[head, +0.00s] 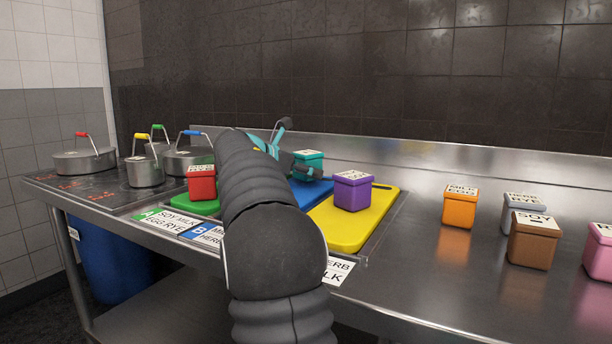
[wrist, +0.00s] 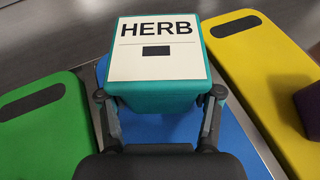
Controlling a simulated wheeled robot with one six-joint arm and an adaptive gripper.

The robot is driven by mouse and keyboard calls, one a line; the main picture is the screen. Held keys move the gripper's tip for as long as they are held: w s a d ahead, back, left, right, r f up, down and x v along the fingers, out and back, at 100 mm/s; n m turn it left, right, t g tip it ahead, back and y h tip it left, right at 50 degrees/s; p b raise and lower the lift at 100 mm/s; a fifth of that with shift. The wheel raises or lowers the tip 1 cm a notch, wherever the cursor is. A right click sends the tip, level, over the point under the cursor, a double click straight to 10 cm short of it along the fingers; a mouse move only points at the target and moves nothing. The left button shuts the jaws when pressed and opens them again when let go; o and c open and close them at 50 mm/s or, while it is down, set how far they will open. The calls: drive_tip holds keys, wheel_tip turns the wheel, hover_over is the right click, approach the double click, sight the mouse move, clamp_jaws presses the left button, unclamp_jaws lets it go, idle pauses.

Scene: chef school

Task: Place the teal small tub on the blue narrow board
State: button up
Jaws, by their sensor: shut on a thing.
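The teal small tub (wrist: 160,60) has a white lid label reading HERB and sits between my gripper's fingers (wrist: 160,100). My gripper is shut on it. In the head view the teal tub (head: 308,164) shows behind my arm, at the far part of the blue narrow board (head: 312,193). The blue board also shows under the tub in the wrist view (wrist: 236,150). I cannot tell whether the tub touches the board or is just above it. My arm hides much of the board and gripper in the head view.
A green board (wrist: 40,125) with a red tub (head: 201,184) lies left of the blue board. A yellow board (head: 345,232) with a purple tub (head: 352,192) lies right. Orange (head: 459,209), grey (head: 516,211), brown (head: 534,242) and pink (head: 600,252) tubs stand farther right. Pots (head: 84,161) stand left.

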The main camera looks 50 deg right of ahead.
drive_tip(key=shift+f, duration=0.45)
drive_tip(key=shift+f, duration=0.2)
drive_tip(key=o, duration=1.3)
drive_tip(key=shift+r, duration=0.1)
drive_tip(key=shift+a+r, duration=0.15)
drive_tip(key=v, duration=1.1)
drive_tip(key=shift+a+r, duration=0.1)
drive_tip(key=shift+a, duration=0.25)
